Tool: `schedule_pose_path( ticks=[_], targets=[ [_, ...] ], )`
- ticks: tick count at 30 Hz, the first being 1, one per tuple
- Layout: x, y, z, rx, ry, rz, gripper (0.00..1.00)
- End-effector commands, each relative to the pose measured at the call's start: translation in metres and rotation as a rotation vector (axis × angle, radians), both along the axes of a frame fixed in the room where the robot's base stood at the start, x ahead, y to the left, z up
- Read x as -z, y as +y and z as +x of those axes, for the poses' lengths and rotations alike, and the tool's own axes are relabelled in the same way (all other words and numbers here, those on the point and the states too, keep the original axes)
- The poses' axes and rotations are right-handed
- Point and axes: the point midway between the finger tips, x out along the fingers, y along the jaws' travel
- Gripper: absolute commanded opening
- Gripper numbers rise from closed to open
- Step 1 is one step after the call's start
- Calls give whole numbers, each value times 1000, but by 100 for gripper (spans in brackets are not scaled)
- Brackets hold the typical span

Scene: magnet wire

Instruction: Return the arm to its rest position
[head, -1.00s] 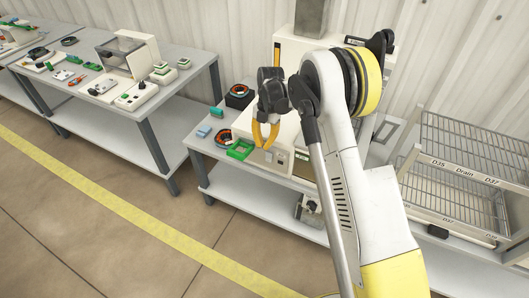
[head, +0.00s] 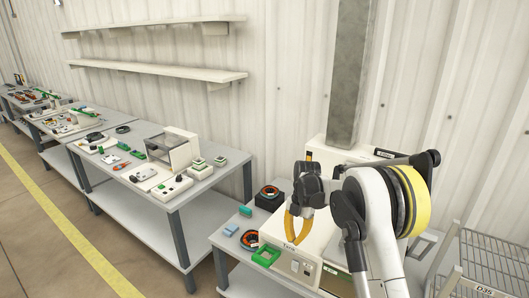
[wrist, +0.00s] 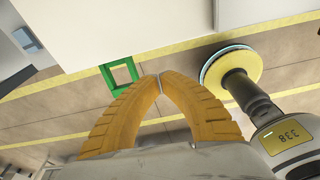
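My gripper (head: 290,240) has orange-yellow fingers and hangs pointing down in front of the cream machine, at the lower right of the head view. In the wrist view my gripper (wrist: 160,77) has its two ribbed fingers meeting at the tips, with nothing visible held between them. My white arm with a black and yellow joint rises at the right of the head view and is bent at the elbow.
A cream machine (head: 318,252) stands on the near bench behind my gripper. A green square frame (head: 265,257) lies beside it; it also shows in the wrist view (wrist: 122,88). Wire spools (head: 269,192) are near. A wire rack (head: 490,262) stands right.

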Motion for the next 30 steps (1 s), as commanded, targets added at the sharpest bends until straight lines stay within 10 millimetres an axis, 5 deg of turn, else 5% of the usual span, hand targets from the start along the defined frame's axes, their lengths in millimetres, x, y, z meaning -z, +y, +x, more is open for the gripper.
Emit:
schedule_pose_path(
  ticks=[8, 15, 22, 30],
  targets=[
    [-114, -13, -48, 527, -105, -50, 0],
    [-192, -25, -122, 1074, -202, -12, 0],
    [-227, -36, -206, 1587, -260, 115, 0],
    [-221, -47, -295, 2124, -252, 360, 0]
  ],
)
